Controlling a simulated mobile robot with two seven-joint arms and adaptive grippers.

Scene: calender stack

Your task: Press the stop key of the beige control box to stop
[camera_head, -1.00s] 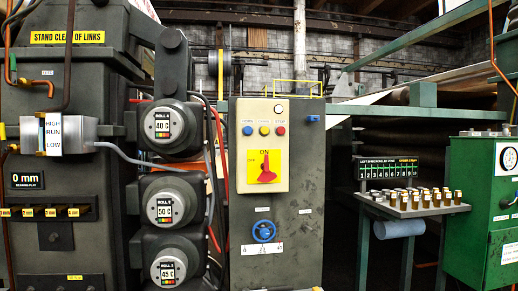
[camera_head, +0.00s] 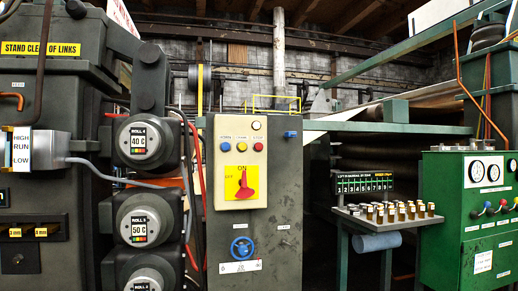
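The beige control box (camera_head: 221,185) is mounted on the upper front of a dark grey cabinet, near the middle of the view. Its top row holds a blue key (camera_head: 225,147), a yellow key (camera_head: 242,147) and a red key (camera_head: 258,147). The small label above the red key appears to read STOP. A white round lamp (camera_head: 256,125) sits above the keys. A red rotary switch (camera_head: 243,186) on a yellow plate is below them, under the word ON. Neither of my grippers is in view.
A blue handwheel (camera_head: 241,247) is lower on the dark cabinet (camera_head: 284,215). Roll housings with dials (camera_head: 138,142) stand close on the left. Nothing blocks the box's front.

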